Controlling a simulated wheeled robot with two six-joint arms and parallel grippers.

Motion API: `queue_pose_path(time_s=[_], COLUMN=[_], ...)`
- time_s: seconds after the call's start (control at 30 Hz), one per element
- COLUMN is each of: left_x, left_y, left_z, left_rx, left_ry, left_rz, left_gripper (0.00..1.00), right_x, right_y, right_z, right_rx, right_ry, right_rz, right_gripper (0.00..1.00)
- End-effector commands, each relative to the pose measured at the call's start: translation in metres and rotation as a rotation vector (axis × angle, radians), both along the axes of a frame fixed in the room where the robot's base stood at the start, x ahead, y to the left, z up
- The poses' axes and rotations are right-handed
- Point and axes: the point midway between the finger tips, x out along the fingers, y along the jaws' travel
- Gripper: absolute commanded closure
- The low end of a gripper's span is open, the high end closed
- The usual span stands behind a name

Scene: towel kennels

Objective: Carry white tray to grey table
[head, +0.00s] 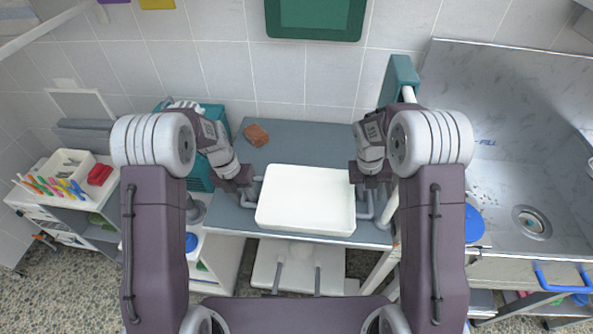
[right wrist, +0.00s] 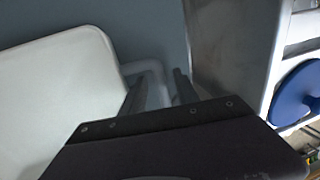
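The white tray (head: 305,200) is a shallow rectangle with rounded corners and looks empty. It lies near the front edge of a blue-grey tabletop (head: 300,142), between my two grippers. A pale handle (right wrist: 157,88) at the tray's side shows in the right wrist view. My right gripper (right wrist: 158,85) is open, its two dark fingers apart on either side of that handle's bar. It also shows at the tray's right side in the head view (head: 366,205). My left gripper (head: 251,192) is at the tray's left side; its finger gap is unclear.
A brown block (head: 256,134) lies behind the tray on the left. A teal crate (head: 202,176) stands left of the tabletop, partly hidden by my arm. A metal sink counter (head: 500,190) is on the right. A white bin with coloured handles (head: 62,172) is far left.

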Motion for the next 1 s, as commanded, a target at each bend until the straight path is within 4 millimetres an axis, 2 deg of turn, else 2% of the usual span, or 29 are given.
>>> queue_pose_path(time_s=[0.23, 0.33, 0.7, 0.83, 1.0], left_x=[0.0, 0.001, 0.003, 0.003, 0.002], left_y=[0.001, 0.002, 0.018, 0.022, 0.023], left_z=[0.001, 0.009, 0.095, 0.113, 0.119], left_rx=[0.001, 0.001, 0.0, 0.001, 0.001], left_ry=[0.001, -0.001, -0.005, -0.002, 0.0], left_rz=[0.001, 0.001, 0.002, 0.001, 0.001], left_gripper=[0.64, 0.64, 0.64, 0.64, 0.64], right_x=[0.0, 0.0, 0.0, 0.0, 0.0], right_y=[0.0, -0.001, -0.001, -0.001, -0.001], right_z=[0.001, 0.001, 0.001, 0.001, 0.001], right_rx=[-0.001, -0.001, -0.001, -0.001, -0.001], right_ry=[0.001, 0.001, 0.001, 0.001, 0.001], right_rz=[0.0, 0.0, 0.0, 0.0, 0.0], right_gripper=[0.64, 0.64, 0.64, 0.64, 0.64])
